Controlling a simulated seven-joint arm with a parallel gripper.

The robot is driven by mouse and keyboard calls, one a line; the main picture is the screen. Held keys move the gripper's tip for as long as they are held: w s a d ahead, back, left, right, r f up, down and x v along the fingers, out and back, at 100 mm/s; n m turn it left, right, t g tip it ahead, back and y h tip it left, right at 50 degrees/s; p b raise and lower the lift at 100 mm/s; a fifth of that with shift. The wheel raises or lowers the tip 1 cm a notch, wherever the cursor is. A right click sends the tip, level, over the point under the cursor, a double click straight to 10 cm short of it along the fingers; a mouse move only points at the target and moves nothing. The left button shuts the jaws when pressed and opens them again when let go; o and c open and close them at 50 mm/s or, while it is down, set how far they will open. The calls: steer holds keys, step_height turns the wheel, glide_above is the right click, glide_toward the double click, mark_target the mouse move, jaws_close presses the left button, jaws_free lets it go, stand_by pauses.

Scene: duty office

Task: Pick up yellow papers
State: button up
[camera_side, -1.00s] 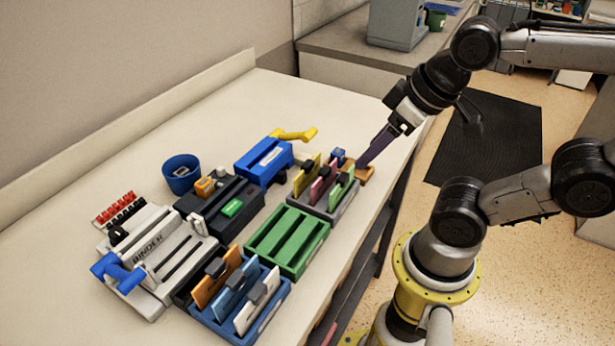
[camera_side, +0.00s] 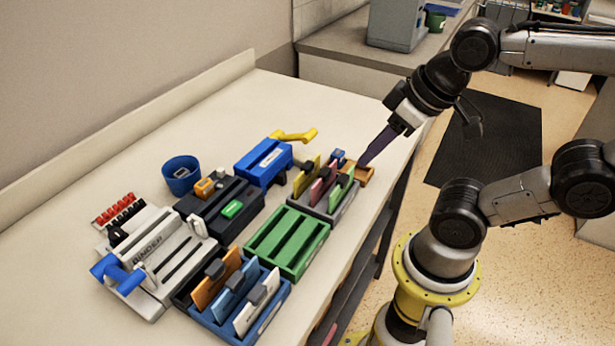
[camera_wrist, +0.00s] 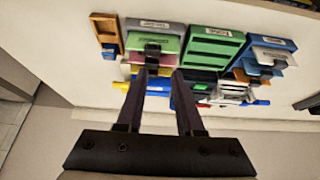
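The yellow papers (camera_side: 305,180) stand upright with a dark clip in the grey tray, in its slot farthest left. Pink papers (camera_side: 322,188) and green papers (camera_side: 343,186) stand beside them in the same tray. My gripper (camera_side: 363,163) is above and behind the tray's right end, near a small wooden tray, apart from the yellow papers. In the wrist view my gripper (camera_wrist: 161,72) has its two dark fingers spread with nothing clearly held between them. The green papers (camera_wrist: 155,43) and a dark clip show just beyond the fingertips; the yellow papers are mostly hidden there.
A small wooden tray (camera_side: 366,176) is right of the grey tray (camera_side: 333,212). An empty green tray (camera_side: 288,262) and a blue tray (camera_side: 277,308) with several clipped papers stand in front. A blue punch (camera_side: 262,165) with a yellow handle is behind. The table's back left is clear.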

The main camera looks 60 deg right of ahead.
steer(key=n, duration=0.1)
step_height(320, 180, up, 3)
steer(key=n+g, duration=0.5)
steer(key=n, duration=1.2)
glide_above(307, 164)
steer(key=shift+g, duration=0.3)
steer(key=f, duration=0.9)
steer(key=shift+s+a+f, duration=0.1)
steer(key=shift+a+f, duration=0.05)
steer(key=shift+a, duration=0.05)
steer(key=shift+d+f, duration=0.2)
steer(key=shift+f, duration=2.45)
steer(key=shift+c, duration=0.2)
